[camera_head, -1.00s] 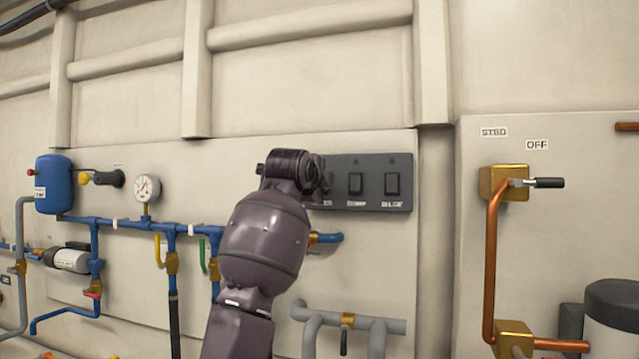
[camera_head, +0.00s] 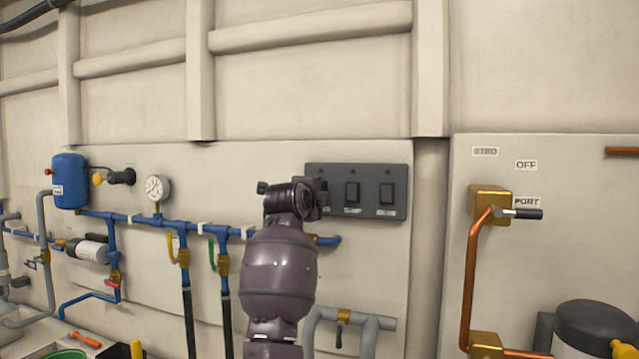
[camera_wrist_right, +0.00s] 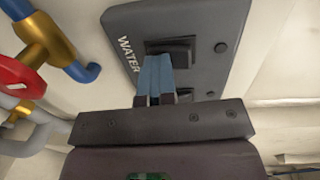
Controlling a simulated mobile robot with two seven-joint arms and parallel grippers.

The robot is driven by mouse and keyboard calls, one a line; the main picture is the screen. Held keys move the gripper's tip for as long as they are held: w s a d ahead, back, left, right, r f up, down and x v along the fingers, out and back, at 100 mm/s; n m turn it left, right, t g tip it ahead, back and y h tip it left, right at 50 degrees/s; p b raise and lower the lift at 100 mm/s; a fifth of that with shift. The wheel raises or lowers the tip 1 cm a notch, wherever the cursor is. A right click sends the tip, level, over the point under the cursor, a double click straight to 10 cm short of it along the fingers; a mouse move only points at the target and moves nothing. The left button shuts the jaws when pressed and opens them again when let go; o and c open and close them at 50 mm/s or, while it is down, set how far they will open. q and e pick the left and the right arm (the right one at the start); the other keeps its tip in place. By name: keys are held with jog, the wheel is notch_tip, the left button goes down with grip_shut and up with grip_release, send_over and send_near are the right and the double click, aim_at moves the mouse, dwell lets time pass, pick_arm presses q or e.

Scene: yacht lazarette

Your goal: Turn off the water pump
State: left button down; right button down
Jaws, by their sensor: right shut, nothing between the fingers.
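A dark switch panel (camera_head: 334,170) is on the wall, with two rocker switches showing in the head view. My right gripper (camera_head: 296,197) covers the panel's left part there. In the right wrist view the panel (camera_wrist_right: 220,25) carries the word WATER beside a black rocker switch (camera_wrist_right: 183,45). My right gripper (camera_wrist_right: 158,65) is shut and empty, its blue fingertips at this switch. I cannot tell whether they press it, and they partly hide it. A white and dark cylinder that looks like the pump (camera_head: 92,250) sits among blue pipes at left. My left gripper is not in view.
Blue pipes (camera_head: 130,220) with a gauge (camera_head: 158,188) and a blue tank (camera_head: 70,182) are on the wall at left. Grey pipes (camera_head: 375,322) run below the panel. A brass valve (camera_head: 488,202) with copper pipe is at right. A red handle (camera_wrist_right: 15,76) is near my wrist.

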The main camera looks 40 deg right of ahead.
notch_tip(320, 180, up, 20)
dwell(0.8)
